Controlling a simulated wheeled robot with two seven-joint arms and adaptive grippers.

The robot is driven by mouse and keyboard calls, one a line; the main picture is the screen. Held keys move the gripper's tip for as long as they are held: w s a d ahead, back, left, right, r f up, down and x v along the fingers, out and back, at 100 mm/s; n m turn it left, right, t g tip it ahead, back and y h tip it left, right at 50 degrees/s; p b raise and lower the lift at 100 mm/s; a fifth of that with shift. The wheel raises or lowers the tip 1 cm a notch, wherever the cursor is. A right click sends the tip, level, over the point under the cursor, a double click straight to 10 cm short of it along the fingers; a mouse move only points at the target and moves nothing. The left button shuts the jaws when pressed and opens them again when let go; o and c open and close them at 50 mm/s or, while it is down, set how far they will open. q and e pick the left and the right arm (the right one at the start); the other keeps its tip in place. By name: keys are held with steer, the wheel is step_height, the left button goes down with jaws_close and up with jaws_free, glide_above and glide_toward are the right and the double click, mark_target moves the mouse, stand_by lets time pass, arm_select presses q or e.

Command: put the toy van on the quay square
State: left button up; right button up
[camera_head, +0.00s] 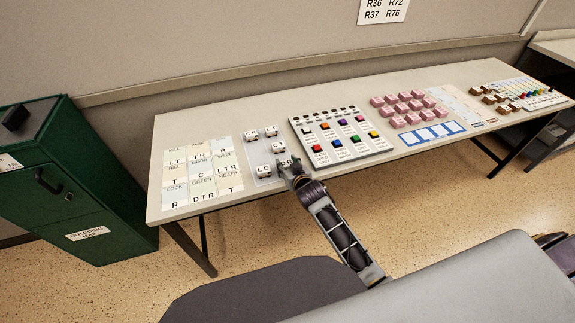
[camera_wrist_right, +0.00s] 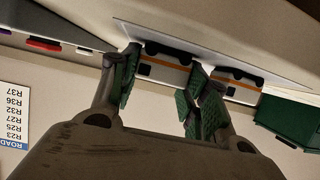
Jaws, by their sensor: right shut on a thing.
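My right gripper (camera_head: 291,172) is at the front right of the pale van sheet (camera_head: 261,152). It is shut on a white toy van with an orange stripe (camera_wrist_right: 165,72), which sits between its fingers in the right wrist view. A second striped van (camera_wrist_right: 240,88) is close beside the fingers. Other lettered vans stand on the sheet, including one marked LD (camera_head: 264,171). Left of them lies a grid of named, lettered squares (camera_head: 202,187). I can read names such as Lock, Green and Heath; I cannot make out which square is quay. My left gripper is out of view.
A panel with coloured buttons (camera_head: 340,136) stands right of the vans. Pink blocks (camera_head: 408,108) and blue-framed cards (camera_head: 427,133) lie farther right. A green cabinet (camera_head: 85,185) stands left of the table (camera_head: 165,208). The wall is close behind.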

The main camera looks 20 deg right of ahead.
steer(key=shift+f, duration=0.15)
steer(key=o, duration=1)
steer(key=shift+c, duration=0.2)
steer(key=shift+b, duration=0.55)
steer(key=v, duration=1.3)
steer(key=shift+s+r, duration=0.25)
steer(key=shift+s, duration=0.1)
steer(key=shift+d, duration=0.1)
